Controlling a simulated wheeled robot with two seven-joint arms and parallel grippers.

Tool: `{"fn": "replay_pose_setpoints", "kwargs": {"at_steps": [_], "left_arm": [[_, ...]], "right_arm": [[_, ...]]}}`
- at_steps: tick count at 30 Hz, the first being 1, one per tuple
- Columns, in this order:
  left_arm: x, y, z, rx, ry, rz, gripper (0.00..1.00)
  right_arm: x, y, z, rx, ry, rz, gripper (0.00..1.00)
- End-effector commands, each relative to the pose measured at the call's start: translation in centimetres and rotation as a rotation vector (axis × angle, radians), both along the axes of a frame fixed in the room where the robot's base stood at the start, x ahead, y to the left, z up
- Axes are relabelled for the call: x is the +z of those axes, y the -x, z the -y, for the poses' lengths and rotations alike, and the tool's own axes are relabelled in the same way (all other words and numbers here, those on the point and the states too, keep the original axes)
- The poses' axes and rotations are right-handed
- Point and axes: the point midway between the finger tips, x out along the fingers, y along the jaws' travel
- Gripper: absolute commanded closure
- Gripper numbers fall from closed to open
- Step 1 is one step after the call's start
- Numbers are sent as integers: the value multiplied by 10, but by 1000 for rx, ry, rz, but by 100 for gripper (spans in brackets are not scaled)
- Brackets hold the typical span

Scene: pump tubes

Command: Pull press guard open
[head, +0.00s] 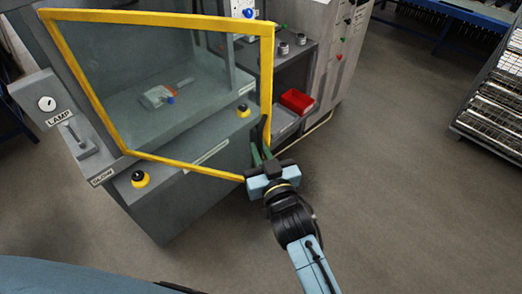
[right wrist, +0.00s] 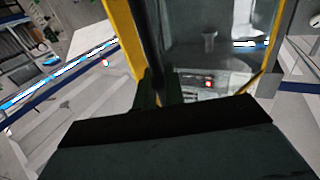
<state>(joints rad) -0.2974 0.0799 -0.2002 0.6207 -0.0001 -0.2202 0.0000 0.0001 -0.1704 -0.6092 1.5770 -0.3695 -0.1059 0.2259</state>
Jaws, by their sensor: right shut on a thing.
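The press guard (head: 85,81) is a clear panel in a yellow frame, joined to the press at its left side. Its right edge stands out from the press front, so the guard is partly open. A dark upright handle (head: 264,131) is on its right edge. My right gripper (head: 260,153) is shut on that handle, low on the guard. In the right wrist view the yellow frame (right wrist: 125,35) and dark handle (right wrist: 153,45) rise from between my fingers (right wrist: 160,88). My left gripper is not in view.
The grey press (head: 175,200) has yellow-and-black buttons (head: 140,179) along its front and a lamp switch box (head: 47,103) at left. A red box (head: 297,101) lies on a shelf behind the guard. A rack (head: 495,110) stands far right. The floor (head: 400,180) between is clear.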

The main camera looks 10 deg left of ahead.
Motion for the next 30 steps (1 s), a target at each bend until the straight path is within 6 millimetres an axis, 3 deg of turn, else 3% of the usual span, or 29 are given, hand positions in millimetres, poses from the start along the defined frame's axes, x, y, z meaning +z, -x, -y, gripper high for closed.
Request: {"fn": "replay_pose_setpoints", "kwargs": {"at_steps": [1, 2, 5, 17, 30], "left_arm": [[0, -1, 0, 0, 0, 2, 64], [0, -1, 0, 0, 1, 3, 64], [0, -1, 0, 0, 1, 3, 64], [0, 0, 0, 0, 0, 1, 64], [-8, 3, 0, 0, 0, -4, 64]], "right_arm": [[0, 0, 0, -1, 2, 1, 100], [0, 0, 0, -1, 1, 1, 88], [0, 0, 0, 0, 1, 1, 75], [-1, 6, 4, 0, 1, -1, 75], [-2, 77, 50, 0, 0, -2, 75]]}}
